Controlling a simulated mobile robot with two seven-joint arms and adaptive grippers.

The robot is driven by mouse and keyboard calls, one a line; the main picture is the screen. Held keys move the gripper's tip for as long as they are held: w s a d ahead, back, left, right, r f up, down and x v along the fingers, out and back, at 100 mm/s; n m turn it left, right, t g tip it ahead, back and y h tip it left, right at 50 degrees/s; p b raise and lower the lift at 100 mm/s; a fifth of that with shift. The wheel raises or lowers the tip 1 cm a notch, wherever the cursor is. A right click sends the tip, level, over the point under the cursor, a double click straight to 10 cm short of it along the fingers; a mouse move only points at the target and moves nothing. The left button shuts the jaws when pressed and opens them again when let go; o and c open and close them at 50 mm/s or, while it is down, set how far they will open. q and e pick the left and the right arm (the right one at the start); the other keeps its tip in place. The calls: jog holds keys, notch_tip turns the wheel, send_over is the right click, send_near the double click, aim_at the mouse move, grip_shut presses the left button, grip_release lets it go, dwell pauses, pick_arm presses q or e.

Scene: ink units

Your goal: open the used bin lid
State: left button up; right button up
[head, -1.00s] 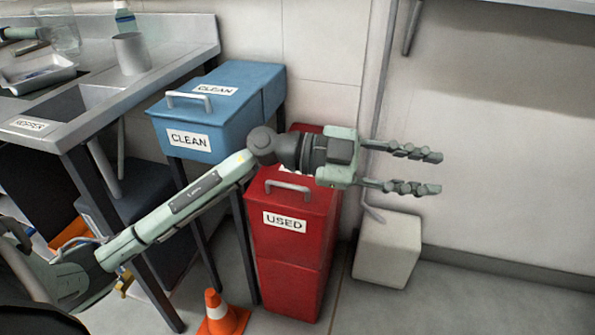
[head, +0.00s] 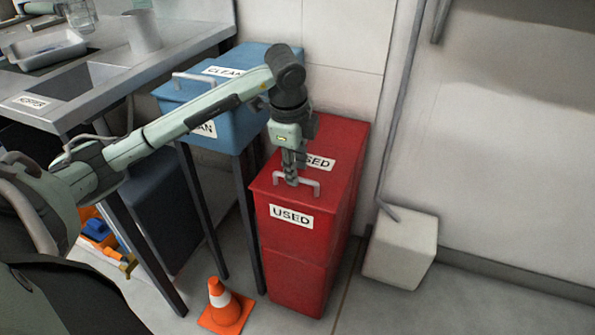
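The red used bin (head: 300,262) stands on the floor, its lid (head: 340,145) lying shut. A "USED" label is on its front and another on the lid. A light metal handle (head: 312,184) sits near the lid's front edge. My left gripper (head: 291,181) points down over the lid, its fingertips at the left part of the handle. The fingers look close together, but whether they grip the handle cannot be told.
The blue clean bin (head: 224,135) stands just left of the red bin, under my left arm. An orange cone (head: 223,305) is on the floor in front. A white box (head: 401,250) stands to the right. A metal sink counter (head: 170,62) is at the left.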

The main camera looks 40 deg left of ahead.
pick_arm(q)
jog(key=shift+w+f, duration=0.2)
jog(key=shift+f, duration=0.6)
grip_shut()
